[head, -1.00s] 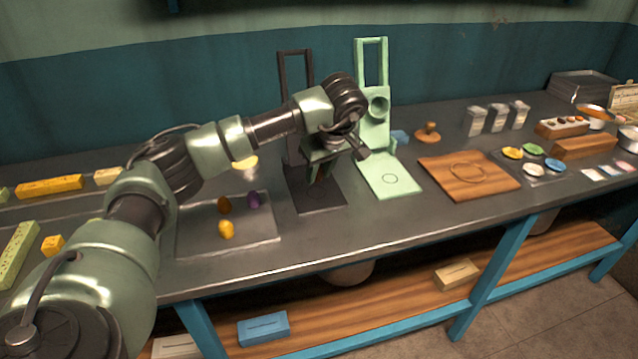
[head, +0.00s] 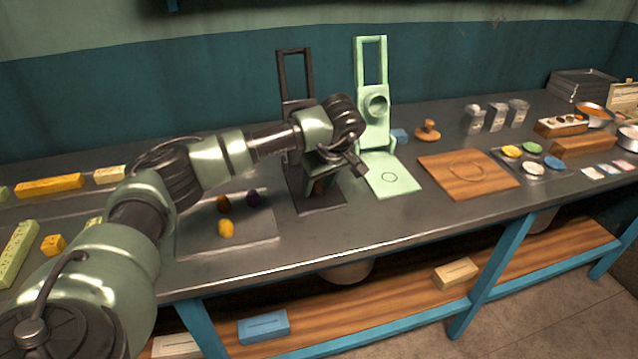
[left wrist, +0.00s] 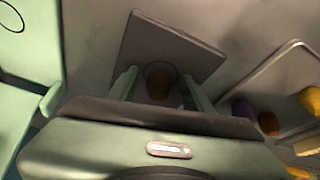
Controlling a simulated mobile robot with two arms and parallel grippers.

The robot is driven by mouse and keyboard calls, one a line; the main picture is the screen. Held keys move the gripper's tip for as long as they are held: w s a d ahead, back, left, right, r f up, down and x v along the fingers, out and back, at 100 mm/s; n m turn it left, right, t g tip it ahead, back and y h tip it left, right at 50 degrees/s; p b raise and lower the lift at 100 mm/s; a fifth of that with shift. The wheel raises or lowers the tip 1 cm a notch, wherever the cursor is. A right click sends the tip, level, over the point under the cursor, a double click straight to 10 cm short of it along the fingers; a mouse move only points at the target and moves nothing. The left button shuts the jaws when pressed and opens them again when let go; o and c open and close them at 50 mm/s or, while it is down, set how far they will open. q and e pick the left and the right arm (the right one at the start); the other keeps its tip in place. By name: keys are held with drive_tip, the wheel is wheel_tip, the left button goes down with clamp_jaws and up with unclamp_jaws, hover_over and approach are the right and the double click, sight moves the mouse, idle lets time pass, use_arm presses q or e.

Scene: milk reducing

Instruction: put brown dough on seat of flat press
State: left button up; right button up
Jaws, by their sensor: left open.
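A brown dough ball (left wrist: 158,84) lies in the ring mark on the dark flat press's seat (left wrist: 180,43), between my open left fingers, with a gap on each side. In the head view it shows partly (head: 318,187) below my left gripper (head: 318,180), which is low over the seat (head: 322,207). The dark press frame (head: 295,75) stands upright behind it, partly hidden by my arm. My right gripper is not in view.
The tray (head: 255,235) at left also holds a purple ball (head: 254,198) and a yellow ball (head: 226,228). A green press (head: 376,130) stands close on the right, its base near my gripper. A wooden board (head: 485,185) lies further right.

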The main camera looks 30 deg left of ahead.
use_arm(q)
drive_tip(key=b+v, duration=0.1)
drive_tip(key=v, duration=1.1)
drive_tip(key=shift+r, duration=0.15)
drive_tip(key=shift+a, duration=0.1)
